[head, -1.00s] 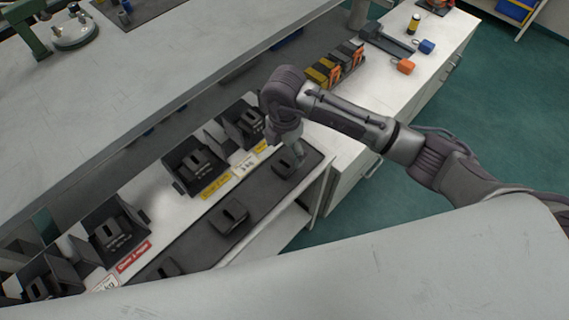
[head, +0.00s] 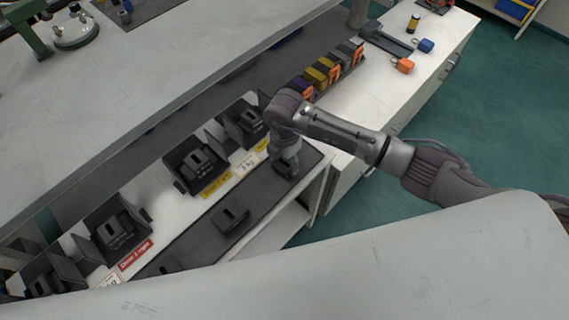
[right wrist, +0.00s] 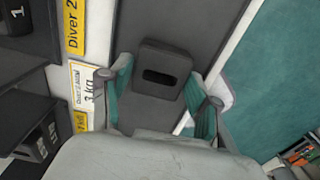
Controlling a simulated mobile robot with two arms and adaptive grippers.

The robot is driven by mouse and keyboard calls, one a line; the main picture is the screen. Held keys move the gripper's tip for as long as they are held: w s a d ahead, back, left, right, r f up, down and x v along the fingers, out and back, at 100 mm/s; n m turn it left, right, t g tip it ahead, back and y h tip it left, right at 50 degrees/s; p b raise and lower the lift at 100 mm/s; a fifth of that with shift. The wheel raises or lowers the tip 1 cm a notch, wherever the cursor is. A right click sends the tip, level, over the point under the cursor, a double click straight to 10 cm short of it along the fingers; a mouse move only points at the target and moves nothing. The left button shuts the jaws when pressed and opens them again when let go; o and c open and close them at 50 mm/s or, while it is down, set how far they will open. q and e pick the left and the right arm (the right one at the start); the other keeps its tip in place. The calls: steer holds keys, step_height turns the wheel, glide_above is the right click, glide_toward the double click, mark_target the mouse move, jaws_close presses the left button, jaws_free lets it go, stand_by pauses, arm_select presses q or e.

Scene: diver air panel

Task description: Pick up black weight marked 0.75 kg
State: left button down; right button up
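A black block weight (right wrist: 163,70) with a slot in its top lies at the far end of a dark grey mat. In the head view it is mostly hidden by my right gripper (head: 286,168). In the right wrist view my right gripper (right wrist: 163,95) is open, one finger on each side of the weight's near part, with no clear contact. No mark on this weight can be read. Two similar black weights lie farther down the mat, one in the middle (head: 231,220) and one near the edge (head: 164,266). My left gripper is not in view.
Black holders with weights (head: 195,163) stand on the white bench beside the mat, behind yellow, white and red labels (head: 135,254). A higher grey shelf (head: 150,90) overhangs the bench. Coloured blocks (head: 330,70) and an orange tag (head: 404,66) lie at the far end.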

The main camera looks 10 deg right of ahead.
jaws_close()
steer(key=shift+w+r, duration=0.1)
